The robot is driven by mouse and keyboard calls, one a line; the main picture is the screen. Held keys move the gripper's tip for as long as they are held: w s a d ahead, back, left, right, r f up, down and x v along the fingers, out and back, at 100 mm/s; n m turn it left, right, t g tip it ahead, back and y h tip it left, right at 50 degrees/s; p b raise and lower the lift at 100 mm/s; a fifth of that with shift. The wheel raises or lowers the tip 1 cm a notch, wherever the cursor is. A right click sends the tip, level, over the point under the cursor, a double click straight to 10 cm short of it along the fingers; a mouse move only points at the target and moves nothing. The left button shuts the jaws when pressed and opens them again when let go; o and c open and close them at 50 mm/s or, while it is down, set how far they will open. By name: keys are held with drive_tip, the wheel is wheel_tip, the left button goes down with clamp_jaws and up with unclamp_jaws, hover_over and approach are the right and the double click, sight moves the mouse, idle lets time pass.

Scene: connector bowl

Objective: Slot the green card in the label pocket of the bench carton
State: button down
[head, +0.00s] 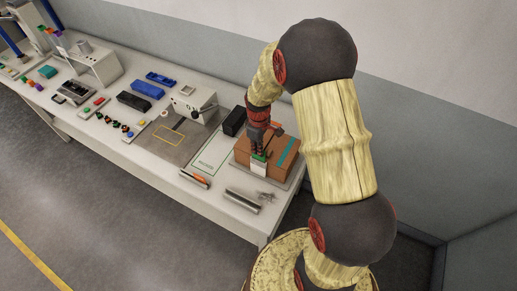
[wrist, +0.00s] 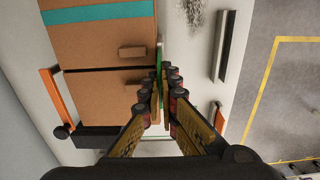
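The bench carton (head: 283,166) is a brown box with a teal strip, at the right end of the bench; it fills the upper left of the wrist view (wrist: 95,95). A white label pocket (head: 259,169) is on its front side. My gripper (head: 258,152) is above that front edge, pointing down. Its fingers (wrist: 161,95) are closed on the thin green card (head: 259,157), seen nearly edge-on in the wrist view (wrist: 159,63). The card is upright beside the carton's front face, at the pocket's top. Whether its lower edge is inside the pocket cannot be told.
A metal bar (head: 243,200) and an orange-handled tool (head: 195,179) lie near the bench's front edge. A black block (head: 234,121) stands left of the carton. A green-outlined sheet (head: 210,160) lies clear. A grey machine (head: 194,104) is farther left.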

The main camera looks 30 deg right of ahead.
sight(258, 159)
drive_tip(key=shift+f+b, duration=1.3)
drive_tip(key=shift+f, duration=0.75)
drive_tip(key=c, duration=2)
unclamp_jaws()
drive_tip(key=shift+o, duration=0.2)
drive_tip(key=shift+r, duration=0.1)
wheel_tip(258, 159, up, 12)
drive_tip(key=shift+f, duration=0.1)
